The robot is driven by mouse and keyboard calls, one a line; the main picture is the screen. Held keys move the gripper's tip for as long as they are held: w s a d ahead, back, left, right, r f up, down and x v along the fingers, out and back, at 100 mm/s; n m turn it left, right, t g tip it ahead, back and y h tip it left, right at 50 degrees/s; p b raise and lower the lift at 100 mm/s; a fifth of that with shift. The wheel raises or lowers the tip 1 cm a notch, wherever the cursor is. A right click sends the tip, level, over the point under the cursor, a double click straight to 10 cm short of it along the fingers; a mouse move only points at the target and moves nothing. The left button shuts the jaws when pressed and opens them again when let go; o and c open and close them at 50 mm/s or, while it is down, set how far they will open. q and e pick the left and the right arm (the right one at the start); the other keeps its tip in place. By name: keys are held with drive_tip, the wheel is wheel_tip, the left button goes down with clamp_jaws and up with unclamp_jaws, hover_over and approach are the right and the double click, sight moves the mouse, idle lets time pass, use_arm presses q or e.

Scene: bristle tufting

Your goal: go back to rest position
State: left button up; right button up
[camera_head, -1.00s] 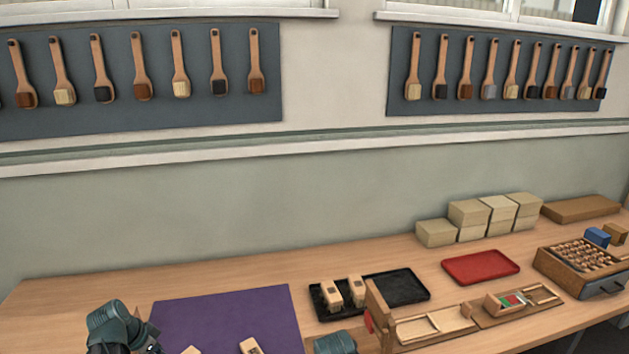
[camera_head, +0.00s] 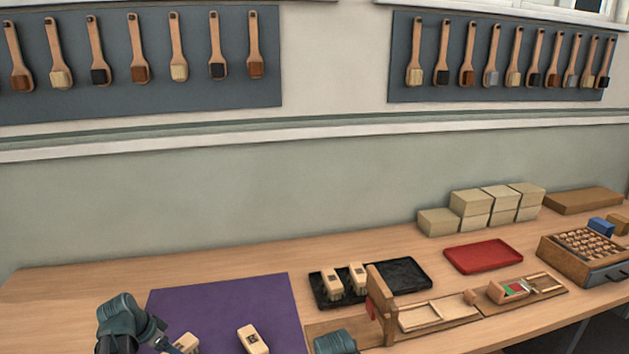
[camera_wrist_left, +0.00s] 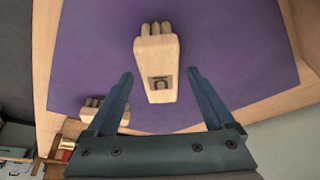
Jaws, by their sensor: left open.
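My left gripper (camera_wrist_left: 160,78) is open and empty in the left wrist view. Its fingers are spread above the purple mat (camera_wrist_left: 90,45), with a pale wooden block (camera_wrist_left: 157,62) with tufts at one end showing beyond and between the fingertips. A second block (camera_wrist_left: 92,108) lies partly behind the left-hand finger. In the head view my left arm comes in at the lower left, over the purple mat (camera_head: 225,300). The two blocks there are one block (camera_head: 252,339) and another (camera_head: 186,343) beside the gripper. The right gripper's fingers do not show; only part of a teal arm link appears at the bottom.
A black tray (camera_head: 408,277) holds two similar blocks. A wooden jig (camera_head: 440,313) stands to its right, with a red tray (camera_head: 483,256) behind it. Cream boxes (camera_head: 470,203) and a sectioned wooden box (camera_head: 575,258) are farther right. The table's back left is clear.

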use_arm(q)
drive_tip(key=b+x, duration=0.3)
drive_tip(key=x, duration=0.1)
drive_tip(key=shift+s+f, duration=0.1)
drive_tip(key=shift+f, duration=0.05)
wheel_tip(320, 180, up, 12)
drive_tip(key=p, duration=1.1)
drive_tip(key=shift+f+p, duration=0.15)
drive_tip(key=shift+p, duration=0.15)
drive_tip(key=shift+w+d, duration=0.8)
drive_tip(key=shift+w, duration=0.15)
drive_tip(key=shift+w+d, duration=0.25)
drive_tip(key=shift+d, duration=0.05)
drive_tip(key=shift+d+r, duration=0.1)
drive_tip(key=shift+r, duration=0.15)
